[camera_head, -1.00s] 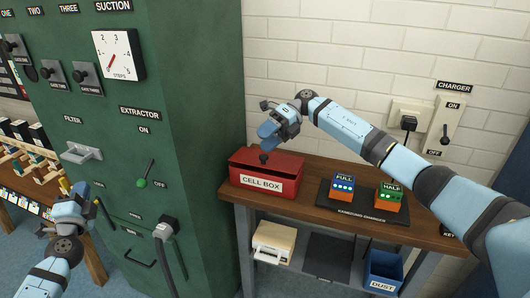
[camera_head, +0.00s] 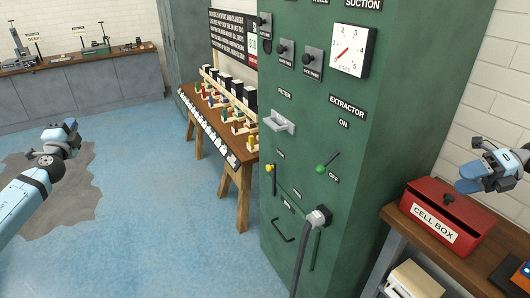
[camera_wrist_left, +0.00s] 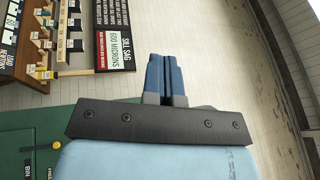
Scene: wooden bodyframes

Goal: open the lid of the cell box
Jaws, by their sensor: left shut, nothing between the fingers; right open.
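The red cell box (camera_head: 438,232) with its white label stands on the wooden bench at the right of the head view. My left gripper (camera_head: 72,132) is shut and empty, far to the left over the open floor. Its blue fingers show together in the left wrist view (camera_wrist_left: 164,78).
The green extractor cabinet (camera_head: 330,130) stands between my left gripper and the cell box. A wooden display table (camera_head: 240,175) stands left of it. A grey workbench (camera_head: 80,90) lines the back left wall. The blue floor (camera_head: 150,230) is clear.

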